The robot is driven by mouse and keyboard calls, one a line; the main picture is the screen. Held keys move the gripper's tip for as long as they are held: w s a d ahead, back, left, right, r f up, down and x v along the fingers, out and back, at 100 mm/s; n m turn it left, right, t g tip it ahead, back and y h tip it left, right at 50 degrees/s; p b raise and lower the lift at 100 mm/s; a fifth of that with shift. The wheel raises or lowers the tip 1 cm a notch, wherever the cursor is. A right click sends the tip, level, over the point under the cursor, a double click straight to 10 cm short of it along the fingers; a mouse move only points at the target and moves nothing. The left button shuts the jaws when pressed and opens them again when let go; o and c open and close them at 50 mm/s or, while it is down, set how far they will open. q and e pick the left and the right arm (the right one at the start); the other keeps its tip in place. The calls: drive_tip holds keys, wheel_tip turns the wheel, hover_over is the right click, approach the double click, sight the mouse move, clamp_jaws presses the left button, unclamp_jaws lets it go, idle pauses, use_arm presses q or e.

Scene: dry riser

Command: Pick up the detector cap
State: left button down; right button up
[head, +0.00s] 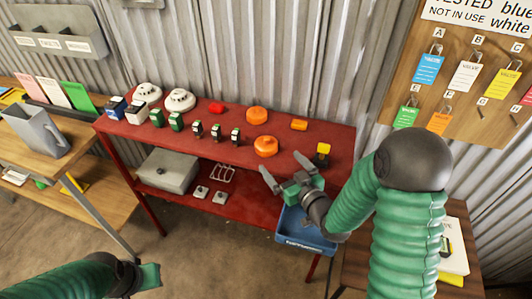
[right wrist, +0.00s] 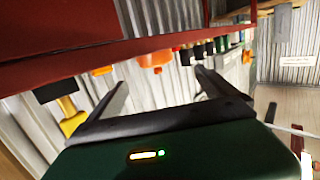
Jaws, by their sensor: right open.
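Two round orange caps lie on the red bench; I cannot tell which one the task means. The nearer cap (head: 265,146) is close to the bench's front edge, and the farther cap (head: 257,115) is behind it. My right gripper (head: 284,167) is open and empty at the bench's front edge, just right of and nearer than the front cap, not touching it. In the right wrist view an orange cap (right wrist: 156,57) shows beyond the open fingers (right wrist: 162,84). My left gripper (head: 150,277) is low at the bottom left, away from the bench; its fingers are not clear.
White detectors (head: 180,100), small green and black items, a red piece (head: 216,108) and an orange block (head: 299,125) share the red bench (head: 310,145). A yellow-and-black item (head: 322,152) stands right of my gripper. A blue bin (head: 305,236) hangs below. A tag board (head: 465,85) is at right.

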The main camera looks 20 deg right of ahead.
sight(272, 150)
drive_tip(key=x, duration=0.7)
drive_tip(key=shift+d+f, duration=0.3)
drive_tip(key=shift+d, duration=0.05)
drive_tip(key=shift+w+r, duration=0.1)
drive_tip(key=shift+w, duration=0.1)
drive_tip(key=shift+w+r, duration=0.15)
drive_tip(key=shift+w, duration=0.45)
drive_tip(key=shift+w+r, duration=0.15)
drive_tip(key=shift+w, duration=0.4)
drive_tip(key=shift+f+x, duration=0.2)
drive_tip(key=shift+x, duration=1)
drive_tip(key=shift+w+a, duration=0.1)
drive_tip(key=shift+a, duration=0.1)
drive_tip(key=shift+r, duration=0.1)
drive_tip(key=shift+c, duration=1.9)
drive_tip(key=shift+s+d, duration=0.1)
drive_tip(key=shift+s, duration=0.1)
drive_tip(key=c, duration=0.5)
use_arm(q)
drive_tip(key=shift+w+d+f, duration=0.15)
drive_tip(key=shift+w, duration=0.3)
use_arm(e)
drive_tip(key=c, duration=0.5)
